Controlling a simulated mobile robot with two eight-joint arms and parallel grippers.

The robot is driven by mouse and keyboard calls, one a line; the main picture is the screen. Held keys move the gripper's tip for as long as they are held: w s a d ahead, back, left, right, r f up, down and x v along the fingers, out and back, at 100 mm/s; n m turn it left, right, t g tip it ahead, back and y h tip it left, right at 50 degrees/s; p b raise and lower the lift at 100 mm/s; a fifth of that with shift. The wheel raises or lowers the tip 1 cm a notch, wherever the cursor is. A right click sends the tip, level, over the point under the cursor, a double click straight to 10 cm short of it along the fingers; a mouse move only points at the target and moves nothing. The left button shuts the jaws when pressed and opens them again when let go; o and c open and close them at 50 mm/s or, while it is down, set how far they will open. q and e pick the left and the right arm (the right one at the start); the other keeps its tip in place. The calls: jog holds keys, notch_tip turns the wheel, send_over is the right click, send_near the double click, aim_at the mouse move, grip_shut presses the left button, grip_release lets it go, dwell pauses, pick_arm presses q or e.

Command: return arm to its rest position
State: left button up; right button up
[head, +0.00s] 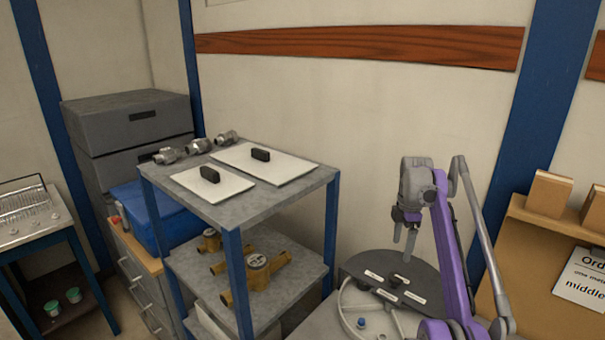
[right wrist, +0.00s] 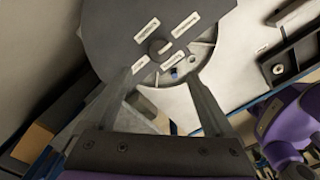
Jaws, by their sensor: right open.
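My right arm (head: 445,240), purple and grey, rises from the lower right of the head view and bends over at the top. My right gripper (head: 404,250) hangs from it with its fingers pointing down, above a dark round plate (head: 375,266). In the right wrist view the gripper's two grey fingers (right wrist: 162,82) are spread apart, with nothing held between them. The dark plate (right wrist: 120,35) with its pale labels and a dark knob (right wrist: 157,48) lies beyond the fingertips. My left gripper is not in view.
A grey shelf unit (head: 262,204) with blue posts stands left of the arm, bearing two white plates (head: 286,172), metal fittings (head: 200,146) and brass meters (head: 262,272). A wooden board (head: 520,245) with a paper notice (head: 585,282) is at the right.

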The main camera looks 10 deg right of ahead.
jog(key=s+a+r+m+t, duration=0.3)
jog(key=s+a+m, duration=0.6)
jog(key=s+a, duration=0.4)
jog(key=s+a+f+m+t, duration=0.1)
jog(key=s+a+f+m, duration=0.2)
jog(key=s+f, duration=0.4)
jog(key=s+a+f+m+t, duration=0.2)
jog(key=s+a+f+m, duration=0.2)
jog(key=s+f, duration=0.4)
jog(key=s+m, duration=0.1)
jog(key=s, duration=0.4)
jog(key=shift+s+f, duration=0.2)
jog(key=shift+s, duration=0.1)
